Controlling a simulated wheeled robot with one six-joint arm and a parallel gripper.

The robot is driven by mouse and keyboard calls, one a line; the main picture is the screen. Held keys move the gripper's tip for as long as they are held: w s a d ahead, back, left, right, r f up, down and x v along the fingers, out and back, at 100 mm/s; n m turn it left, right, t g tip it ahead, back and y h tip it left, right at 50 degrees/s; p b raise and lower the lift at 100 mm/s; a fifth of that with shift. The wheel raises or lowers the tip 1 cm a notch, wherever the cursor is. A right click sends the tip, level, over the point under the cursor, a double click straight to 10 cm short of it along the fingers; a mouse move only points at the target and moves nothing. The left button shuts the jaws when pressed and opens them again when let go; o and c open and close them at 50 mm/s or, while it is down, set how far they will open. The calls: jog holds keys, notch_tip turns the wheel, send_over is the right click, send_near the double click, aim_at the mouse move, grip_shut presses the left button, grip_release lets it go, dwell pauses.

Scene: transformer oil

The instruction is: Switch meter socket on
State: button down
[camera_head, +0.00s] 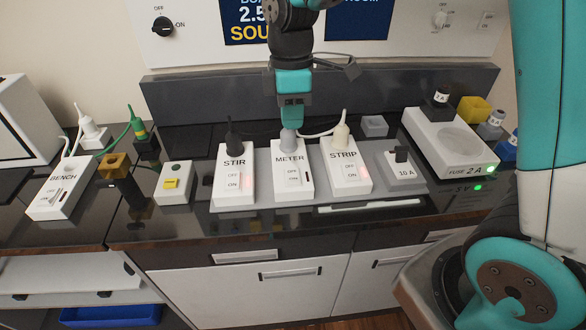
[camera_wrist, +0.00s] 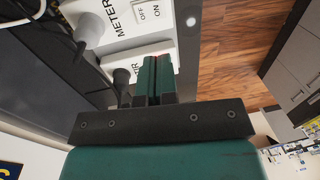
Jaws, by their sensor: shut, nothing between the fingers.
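The white METER socket (camera_head: 291,185) stands on a grey base between two like sockets. Its OFF/ON rocker (camera_head: 293,176) shows no red glow. A grey plug (camera_head: 288,143) sits at its rear end. My gripper (camera_head: 291,124) points down above the rear of the METER socket, close to the grey plug; I cannot tell whether they touch. In the wrist view my gripper (camera_wrist: 157,62) is shut and empty, its fingers overlapping the STIR socket. The METER socket (camera_wrist: 122,25) and its rocker (camera_wrist: 152,12) show beyond it.
The STIR socket (camera_head: 234,188) on the left and the STRIP socket (camera_head: 346,182) on the right have red-lit rockers. A black plug (camera_head: 232,137) and a white plug (camera_head: 341,132) stand up from them. A 10 A block (camera_head: 404,172) is further right. A dark back panel (camera_head: 200,100) rises behind.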

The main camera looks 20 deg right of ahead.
aim_at(294, 180)
jog(key=f, duration=0.4)
jog(key=s+f+p, duration=0.1)
jog(key=f, duration=0.7)
jog(key=shift+s+a+f+p, duration=0.2)
jog(key=shift+s+a+p, duration=0.05)
jog(key=shift+s+p, duration=0.1)
jog(key=shift+f, duration=0.1)
